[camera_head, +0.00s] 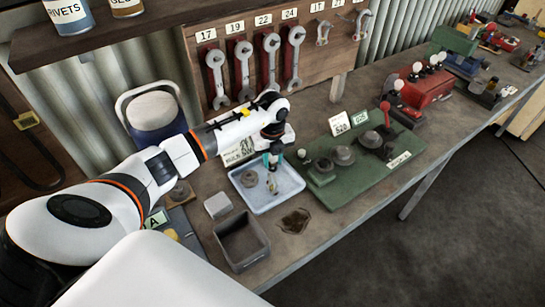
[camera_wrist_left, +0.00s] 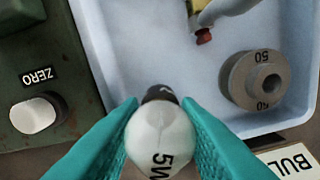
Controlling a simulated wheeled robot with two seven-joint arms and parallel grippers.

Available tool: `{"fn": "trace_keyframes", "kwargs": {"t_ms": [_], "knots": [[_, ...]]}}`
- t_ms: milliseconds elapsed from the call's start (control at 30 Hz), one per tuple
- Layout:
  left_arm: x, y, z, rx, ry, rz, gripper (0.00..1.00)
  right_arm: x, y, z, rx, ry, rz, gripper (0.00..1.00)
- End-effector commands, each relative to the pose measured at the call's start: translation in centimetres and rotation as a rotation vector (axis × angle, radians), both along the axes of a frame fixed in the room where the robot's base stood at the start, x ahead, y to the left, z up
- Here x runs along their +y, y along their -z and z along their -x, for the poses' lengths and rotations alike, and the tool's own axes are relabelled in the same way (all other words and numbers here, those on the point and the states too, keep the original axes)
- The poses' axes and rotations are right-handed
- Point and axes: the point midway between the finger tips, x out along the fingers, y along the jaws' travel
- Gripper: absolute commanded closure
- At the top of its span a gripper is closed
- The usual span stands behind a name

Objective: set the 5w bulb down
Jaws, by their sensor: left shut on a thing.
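My left gripper (camera_head: 272,158) is over the pale blue tray (camera_head: 290,199) in the head view. In the left wrist view, its teal fingers (camera_wrist_left: 160,145) are shut on the 5w bulb (camera_wrist_left: 160,135), a white globe marked "5W" with a dark base. The base points away from the wrist, toward the tray (camera_wrist_left: 140,45). I cannot tell the gap between bulb and tray. In the head view, the bulb is too small to make out. My right gripper is not in view.
A small object with a red-brown end (camera_wrist_left: 203,35) lies in the tray. The green bench device (camera_head: 350,172) stands right of the tray, with a white knob (camera_wrist_left: 35,115) by a ZERO label. A grey open bin (camera_head: 242,241) and small grey block (camera_head: 218,205) stand nearer.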

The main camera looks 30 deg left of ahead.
Motion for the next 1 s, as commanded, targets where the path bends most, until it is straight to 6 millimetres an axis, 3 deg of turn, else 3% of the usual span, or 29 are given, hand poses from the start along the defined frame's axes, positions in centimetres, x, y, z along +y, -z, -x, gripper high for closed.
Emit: {"fn": "trace_keyframes", "kwargs": {"t_ms": [100, 467, 1000], "knots": [[0.0, 0.1, 0.0, 0.000, 0.000, 0.000, 0.61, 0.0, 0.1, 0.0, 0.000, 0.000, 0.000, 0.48], [0.0, -0.7, -0.1, -0.001, 0.000, 0.000, 0.61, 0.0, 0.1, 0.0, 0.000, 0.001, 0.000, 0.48], [0.0, -10.7, -0.1, -0.003, 0.000, 0.000, 0.61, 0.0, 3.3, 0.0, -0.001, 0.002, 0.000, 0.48]]}}
